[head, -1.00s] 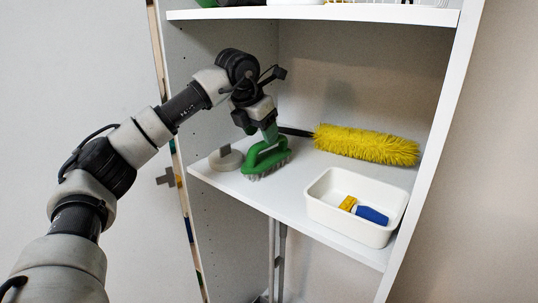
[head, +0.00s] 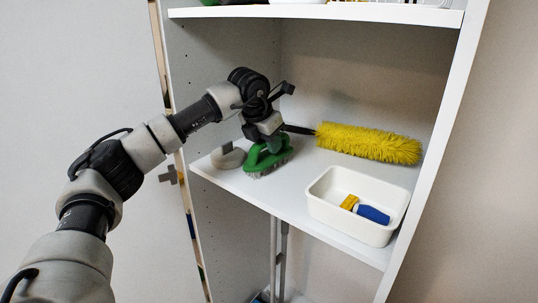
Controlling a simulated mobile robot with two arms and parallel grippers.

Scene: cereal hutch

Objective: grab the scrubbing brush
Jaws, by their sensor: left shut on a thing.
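The green scrubbing brush (head: 268,160) with pale bristles is on the white shelf (head: 262,193), left of the middle. My left gripper (head: 268,141) is over the brush from above and shut on its green handle. The gripper hides the top of the handle. The brush is at the shelf surface; I cannot tell whether its bristles touch it. My right gripper is not in the head view.
A yellow fluffy duster (head: 368,143) lies at the back right of the shelf. A white bin (head: 330,207) with a blue and yellow item stands at the front right. A round pale object (head: 228,158) is left of the brush. Another shelf is above.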

